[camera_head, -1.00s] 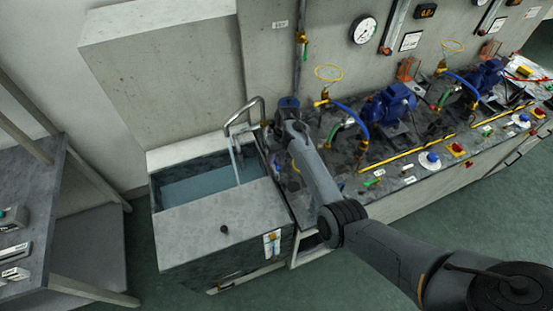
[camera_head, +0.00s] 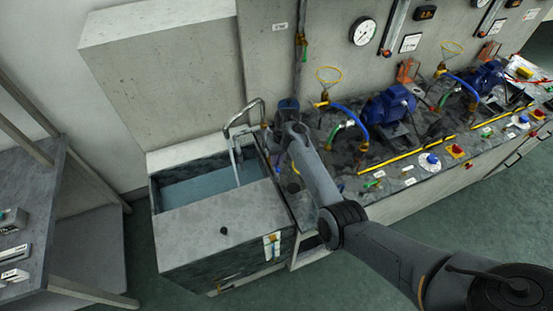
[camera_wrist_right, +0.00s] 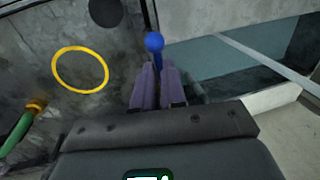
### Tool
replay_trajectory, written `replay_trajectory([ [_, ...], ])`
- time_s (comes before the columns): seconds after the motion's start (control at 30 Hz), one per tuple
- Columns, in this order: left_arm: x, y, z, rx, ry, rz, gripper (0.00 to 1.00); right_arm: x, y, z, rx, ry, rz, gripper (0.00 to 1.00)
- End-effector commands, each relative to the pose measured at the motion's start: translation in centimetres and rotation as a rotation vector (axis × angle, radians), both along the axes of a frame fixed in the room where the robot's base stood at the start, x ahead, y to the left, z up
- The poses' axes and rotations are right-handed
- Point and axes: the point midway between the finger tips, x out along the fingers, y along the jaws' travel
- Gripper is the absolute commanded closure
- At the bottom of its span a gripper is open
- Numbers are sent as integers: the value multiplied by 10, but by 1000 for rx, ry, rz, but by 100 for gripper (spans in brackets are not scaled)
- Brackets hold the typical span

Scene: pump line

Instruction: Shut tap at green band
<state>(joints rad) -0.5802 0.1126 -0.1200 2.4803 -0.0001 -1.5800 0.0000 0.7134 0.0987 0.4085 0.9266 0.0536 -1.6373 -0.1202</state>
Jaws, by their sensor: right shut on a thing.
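My right gripper (camera_wrist_right: 156,88) is shut in the right wrist view. A blue ball knob (camera_wrist_right: 155,42) stands just beyond its fingertips, and the jaws hold the handle below it. The tap body and any green band on it are hidden by the gripper. In the head view my right gripper (camera_head: 275,155) is small and dark, beside the bent metal spout (camera_head: 243,114). A stream runs from the spout into the water tank (camera_head: 195,187). My left gripper is not in view.
A yellow ring (camera_wrist_right: 80,70) and a green hose (camera_wrist_right: 15,132) lie left of the gripper in the wrist view. Blue pumps (camera_head: 389,104) and a blue hose (camera_head: 350,115) stand right of the arm. The grey panel (camera_head: 170,90) rises behind the tank.

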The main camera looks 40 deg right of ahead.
Motion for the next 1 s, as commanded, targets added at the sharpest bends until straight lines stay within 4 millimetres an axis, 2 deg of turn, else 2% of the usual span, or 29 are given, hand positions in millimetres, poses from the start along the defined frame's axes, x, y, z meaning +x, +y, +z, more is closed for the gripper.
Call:
replay_trajectory([
  [0.77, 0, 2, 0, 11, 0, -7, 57, 0, 0, 0, 0, -1, 0, 100],
  [1.0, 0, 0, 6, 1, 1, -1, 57, 0, 1, 1, 0, 0, -25, 100],
])
